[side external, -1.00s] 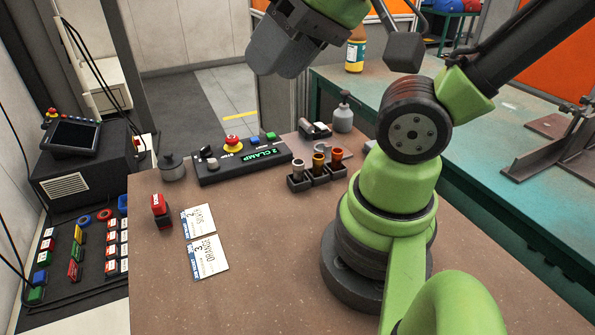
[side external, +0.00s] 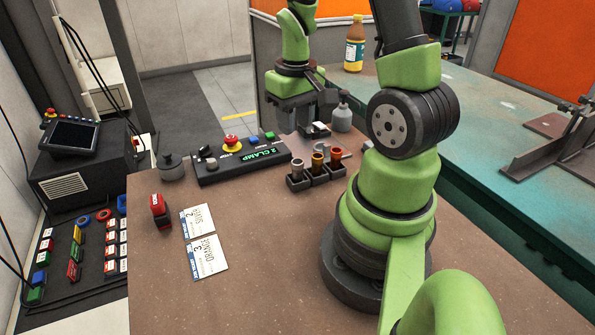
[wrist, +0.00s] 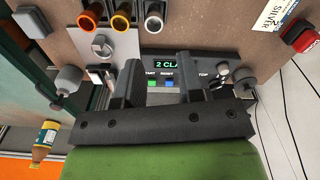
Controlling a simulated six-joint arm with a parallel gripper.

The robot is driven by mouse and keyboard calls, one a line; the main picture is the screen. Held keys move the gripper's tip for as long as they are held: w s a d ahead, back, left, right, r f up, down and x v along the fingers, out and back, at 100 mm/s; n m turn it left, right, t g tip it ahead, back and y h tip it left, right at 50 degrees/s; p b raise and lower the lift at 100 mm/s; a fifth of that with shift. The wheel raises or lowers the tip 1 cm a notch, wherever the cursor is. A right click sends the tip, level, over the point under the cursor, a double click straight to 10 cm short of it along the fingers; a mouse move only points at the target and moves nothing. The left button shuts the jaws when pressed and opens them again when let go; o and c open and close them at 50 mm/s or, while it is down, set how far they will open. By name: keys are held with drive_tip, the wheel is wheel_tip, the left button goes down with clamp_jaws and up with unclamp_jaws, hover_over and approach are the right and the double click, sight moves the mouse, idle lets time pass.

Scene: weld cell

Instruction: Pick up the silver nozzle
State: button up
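The silver nozzle (side external: 298,164) stands upright in the left cup of a row of three small black holders on the brown bench. A gold nozzle (side external: 318,158) and a copper nozzle (side external: 336,156) stand to its right. In the wrist view, the silver nozzle (wrist: 153,18) is at the top edge, beyond the fingertips. My gripper (side external: 305,120) is over the back of the bench, behind the nozzle row. In the wrist view, my gripper (wrist: 158,62) has its fingers apart, with nothing between them, above the clamp panel.
The clamp panel (side external: 217,173) with a red button lies left of the nozzles. A grey bottle (side external: 342,114) stands near the gripper. Two paper cards (side external: 197,222) and a red stamp-like block (side external: 159,208) lie at left. The bench front is clear.

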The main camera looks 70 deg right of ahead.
hover_over(297, 161)
drive_tip(key=f, duration=0.5)
drive_tip(key=shift+s+a, duration=0.2)
drive_tip(key=shift+s, duration=0.05)
drive_tip(key=shift+w+d+f, duration=0.1)
drive_tip(key=shift+f, duration=1.4)
drive_tip(key=shift+w+d+f, duration=0.1)
drive_tip(key=shift+f, duration=1.4)
drive_tip(key=c, duration=0.6)
drive_tip(key=shift+r, duration=0.1)
